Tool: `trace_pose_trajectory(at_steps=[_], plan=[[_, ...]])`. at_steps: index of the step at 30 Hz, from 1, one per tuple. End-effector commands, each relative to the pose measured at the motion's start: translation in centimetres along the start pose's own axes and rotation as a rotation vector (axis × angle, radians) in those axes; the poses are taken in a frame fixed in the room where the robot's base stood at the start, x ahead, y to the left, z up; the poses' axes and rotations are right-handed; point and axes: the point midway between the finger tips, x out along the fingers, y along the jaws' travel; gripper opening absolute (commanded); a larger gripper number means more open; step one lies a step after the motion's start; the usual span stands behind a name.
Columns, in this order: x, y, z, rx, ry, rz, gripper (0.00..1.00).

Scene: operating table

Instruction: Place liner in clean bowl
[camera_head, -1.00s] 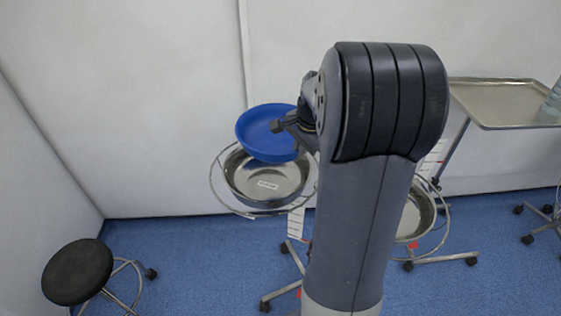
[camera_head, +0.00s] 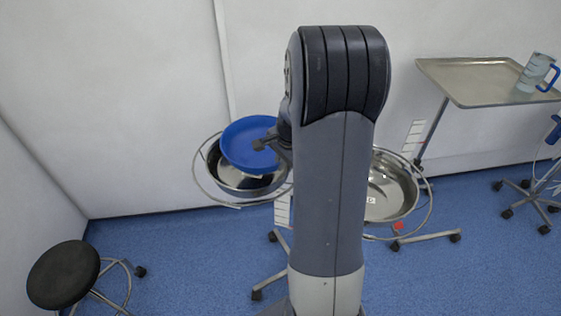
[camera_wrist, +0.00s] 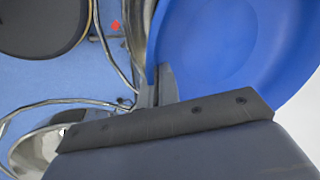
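A blue round liner (camera_head: 243,141) is held tilted over the left steel bowl (camera_head: 240,184) in the head view. My gripper (camera_head: 262,143) is at the liner's right edge and appears shut on its rim. In the wrist view the blue liner (camera_wrist: 225,45) fills the upper right, with a finger (camera_wrist: 166,84) against its edge. The left bowl sits in a ring stand, and the liner hides part of its opening. A second steel bowl (camera_head: 388,190) is in another ring stand at the right, partly hidden by my arm. Its marking is too small to read.
A steel tray table (camera_head: 462,80) with a clear jug (camera_head: 533,73) stands at the back right. A black round stool (camera_head: 63,274) is at the lower left. A wheeled stand (camera_head: 541,190) is at the right edge. The blue floor between stool and stands is clear.

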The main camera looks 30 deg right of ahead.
Motion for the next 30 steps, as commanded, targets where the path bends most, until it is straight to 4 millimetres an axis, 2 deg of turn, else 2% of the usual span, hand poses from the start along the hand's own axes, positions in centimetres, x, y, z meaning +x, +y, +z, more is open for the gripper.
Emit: trace_pose_trajectory(at_steps=[12, 21, 30], plan=[[1.01, 0.26, 0.01, 0.000, -0.001, 0.000, 0.00], [1.00, 0.27, 0.02, 0.000, -0.001, 0.001, 0.25], [0.58, 0.15, 0.00, 0.000, 0.000, 0.000, 0.25]])
